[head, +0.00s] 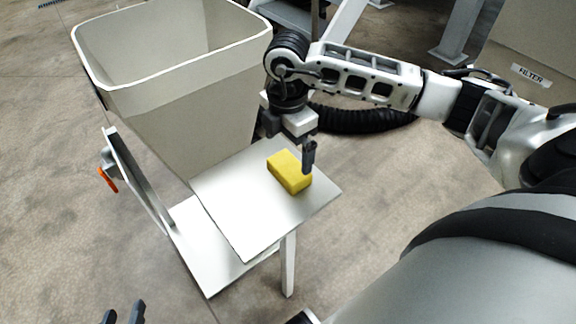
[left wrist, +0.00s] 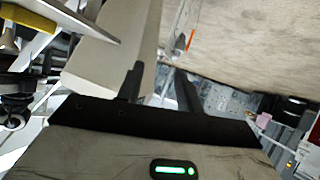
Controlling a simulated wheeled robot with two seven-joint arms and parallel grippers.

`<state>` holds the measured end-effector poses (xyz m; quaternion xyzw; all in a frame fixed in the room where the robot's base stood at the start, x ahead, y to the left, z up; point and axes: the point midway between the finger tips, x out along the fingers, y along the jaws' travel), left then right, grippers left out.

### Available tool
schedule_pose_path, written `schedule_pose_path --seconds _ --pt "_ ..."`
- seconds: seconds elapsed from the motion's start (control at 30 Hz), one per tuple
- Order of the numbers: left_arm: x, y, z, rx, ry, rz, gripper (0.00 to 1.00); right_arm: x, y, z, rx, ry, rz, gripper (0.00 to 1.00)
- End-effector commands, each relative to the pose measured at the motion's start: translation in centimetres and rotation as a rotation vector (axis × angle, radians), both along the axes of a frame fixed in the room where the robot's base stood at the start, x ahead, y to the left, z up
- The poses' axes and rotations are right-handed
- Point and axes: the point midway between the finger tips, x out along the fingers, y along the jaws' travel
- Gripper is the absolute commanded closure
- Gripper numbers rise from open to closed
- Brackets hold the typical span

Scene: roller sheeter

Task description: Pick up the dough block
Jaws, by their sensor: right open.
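The dough block (head: 289,171) is a yellow brick shape lying on the flat grey plate (head: 240,205) beside the big bin. It also shows at the top left of the left wrist view (left wrist: 27,14). My right gripper (head: 289,152) points down at the block, one dark finger close to the block's right side. Its other finger is partly hidden, and I cannot tell whether either touches the block. My left gripper (head: 123,314) is at the bottom left, away from the block. Its two fingers stand apart and empty in the left wrist view (left wrist: 160,76).
A large pale open bin (head: 180,110) stands behind the plate. An upright panel with an orange handle (head: 107,179) is at the left. A black corrugated hose (head: 365,120) and a box marked FILTER (head: 530,55) lie behind my right arm. Floor is clear at left.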

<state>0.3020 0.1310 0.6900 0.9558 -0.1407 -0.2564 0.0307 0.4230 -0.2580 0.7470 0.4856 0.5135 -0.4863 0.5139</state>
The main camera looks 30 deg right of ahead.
Motion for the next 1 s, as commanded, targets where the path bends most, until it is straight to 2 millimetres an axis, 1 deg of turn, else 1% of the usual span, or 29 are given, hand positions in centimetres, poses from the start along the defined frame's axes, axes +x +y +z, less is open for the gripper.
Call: schedule_pose_path --seconds 0.03,0.1,0.33,0.5,0.6,0.73,0.93,0.97,1.0 --pt "0.0 0.0 -0.2 0.001 -0.001 -0.002 0.64 -0.1 0.0 -1.1 0.000 0.004 0.000 0.00" --pt "0.0 0.0 -0.1 0.002 -0.004 -0.002 0.64 0.0 0.0 -1.9 0.000 0.002 0.001 0.00" --pt "0.0 0.0 0.0 0.002 -0.009 -0.004 0.64 0.0 -0.1 -3.5 0.000 0.002 0.001 0.00" --pt "0.1 0.0 -0.2 0.002 -0.014 -0.005 0.64 0.0 -0.5 -6.1 0.001 0.003 0.001 0.00" --pt "0.2 -0.1 -0.2 0.001 -0.018 -0.005 0.64 0.1 -0.5 -7.3 0.001 0.002 0.002 0.00" --pt "0.3 -0.1 -0.1 0.000 -0.019 -0.007 0.64 0.1 -0.5 -7.9 0.001 0.000 0.002 0.00" --pt "0.5 -0.2 0.0 0.000 -0.022 -0.008 0.64 0.1 -0.5 -7.9 0.001 -0.001 0.002 0.00" --pt "0.5 -0.2 0.0 0.000 -0.022 -0.008 0.64 0.1 -0.5 -7.9 0.001 -0.001 0.002 0.08" --pt "0.5 -0.2 0.0 0.000 -0.022 -0.008 0.64 0.1 -0.5 -7.9 0.001 0.000 0.002 0.19"
